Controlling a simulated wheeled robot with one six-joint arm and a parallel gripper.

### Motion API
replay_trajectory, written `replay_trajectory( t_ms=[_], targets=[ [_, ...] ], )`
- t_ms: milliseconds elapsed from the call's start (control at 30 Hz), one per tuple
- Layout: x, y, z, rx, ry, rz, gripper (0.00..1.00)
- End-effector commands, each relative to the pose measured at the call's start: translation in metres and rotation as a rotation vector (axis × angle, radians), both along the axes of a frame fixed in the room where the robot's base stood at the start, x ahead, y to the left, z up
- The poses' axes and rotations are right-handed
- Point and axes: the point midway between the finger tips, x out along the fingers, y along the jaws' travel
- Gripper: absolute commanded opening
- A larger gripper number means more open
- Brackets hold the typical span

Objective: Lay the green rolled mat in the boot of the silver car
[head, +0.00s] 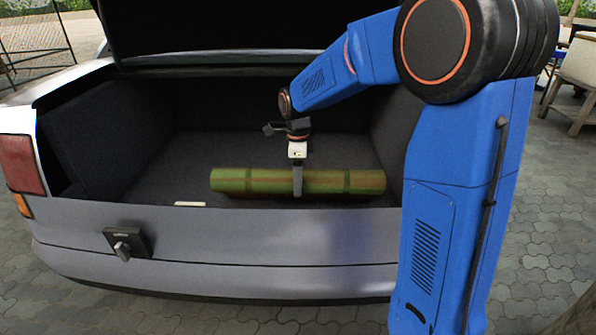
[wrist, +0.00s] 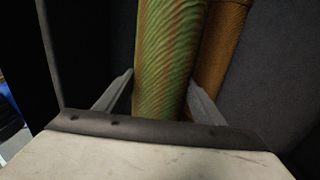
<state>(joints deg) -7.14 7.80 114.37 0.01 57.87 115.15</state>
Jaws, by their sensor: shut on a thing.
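The green rolled mat (head: 245,181) lies level and crosswise inside the open boot of the silver car (head: 220,232), just behind the rear sill. My gripper (head: 297,180) reaches down from above and is shut on the mat near its middle. In the wrist view, the mat (wrist: 165,45) runs between the two grey fingers of my gripper (wrist: 160,78). The mat's underside is hidden, so I cannot tell whether it touches the boot floor (head: 175,182).
The raised boot lid (head: 230,25) hangs above. Dark side walls (head: 100,135) bound the boot. A brown ribbed roll-like surface (wrist: 222,45) shows beside the mat in the wrist view. Boot floor is clear left of the mat. A wooden chair (head: 578,75) stands at far right.

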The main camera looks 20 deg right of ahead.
Motion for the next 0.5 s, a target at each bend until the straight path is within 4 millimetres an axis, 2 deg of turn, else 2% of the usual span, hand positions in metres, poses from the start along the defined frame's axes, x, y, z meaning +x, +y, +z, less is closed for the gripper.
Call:
replay_trajectory(
  t_ms=[500],
  targets=[
    [0.0,0.0,-0.056,0.0,0.001,0.0,0.22]
  ],
)
